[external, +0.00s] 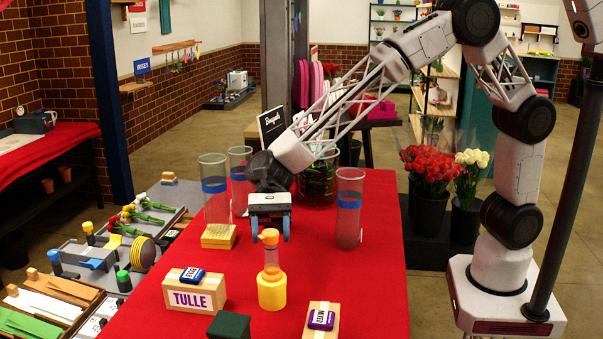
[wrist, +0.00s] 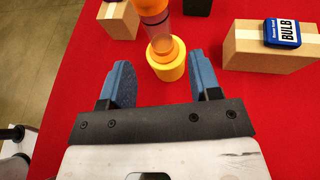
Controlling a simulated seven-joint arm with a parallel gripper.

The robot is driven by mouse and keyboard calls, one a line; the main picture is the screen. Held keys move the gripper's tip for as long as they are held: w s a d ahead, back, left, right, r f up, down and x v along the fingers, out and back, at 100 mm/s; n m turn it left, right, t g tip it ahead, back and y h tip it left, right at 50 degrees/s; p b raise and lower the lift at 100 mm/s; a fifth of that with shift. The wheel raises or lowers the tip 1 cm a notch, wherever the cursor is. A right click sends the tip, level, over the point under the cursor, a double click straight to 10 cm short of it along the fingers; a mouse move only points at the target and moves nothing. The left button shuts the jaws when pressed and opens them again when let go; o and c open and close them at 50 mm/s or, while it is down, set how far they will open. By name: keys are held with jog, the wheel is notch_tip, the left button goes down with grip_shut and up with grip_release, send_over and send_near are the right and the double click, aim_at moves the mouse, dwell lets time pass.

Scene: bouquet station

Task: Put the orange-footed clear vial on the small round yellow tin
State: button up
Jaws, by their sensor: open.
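The clear vial (external: 271,259) stands upright on the small round yellow tin (external: 271,292), with an orange knob on top and an orange foot below. In the wrist view the vial (wrist: 157,27) leans across the top edge of the picture, its foot on the yellow tin (wrist: 172,70). My gripper (external: 270,236) is open and empty, behind the vial in the external view. In the wrist view its blue fingers (wrist: 161,72) are spread wide, with the tin and vial just beyond the fingertips. I see no contact with the vial.
A wooden TULLE block (external: 190,294) with a blue tile stands left of the tin. A purple-tiled wooden block (external: 322,322) and a dark green box (external: 229,326) are nearer the camera. Tall glass cylinders (external: 349,210) flank my gripper. Red cloth (external: 372,275) is clear at right.

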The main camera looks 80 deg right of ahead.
jog(key=shift+v, duration=2.25)
jog(key=shift+r, duration=0.1)
jog(key=s+d+r+n+t+h, duration=0.1)
jog(key=s+d+r+n+h, duration=0.15)
jog(key=s+d+r, duration=0.45)
jog(key=s+d+r+n+t+h, duration=0.1)
jog(key=s+d+r+n+h, duration=0.1)
jog(key=s+d+r+n, duration=0.45)
jog(key=s+d+f+n+t+h, duration=0.2)
jog(key=s+d+f+n+h, duration=0.1)
jog(key=s+d, duration=0.9)
jog(key=s+d+f+n+t+h, duration=0.1)
jog(key=s+d+f+n+h, duration=0.2)
jog(key=s+d, duration=0.9)
notch_tip(320, 180, down, 2)
jog(key=d+h, duration=0.1)
jog(key=h, duration=0.2)
jog(key=shift+s+d+t, duration=0.25)
jog(key=shift+s+t, duration=0.05)
jog(key=shift+t, duration=0.1)
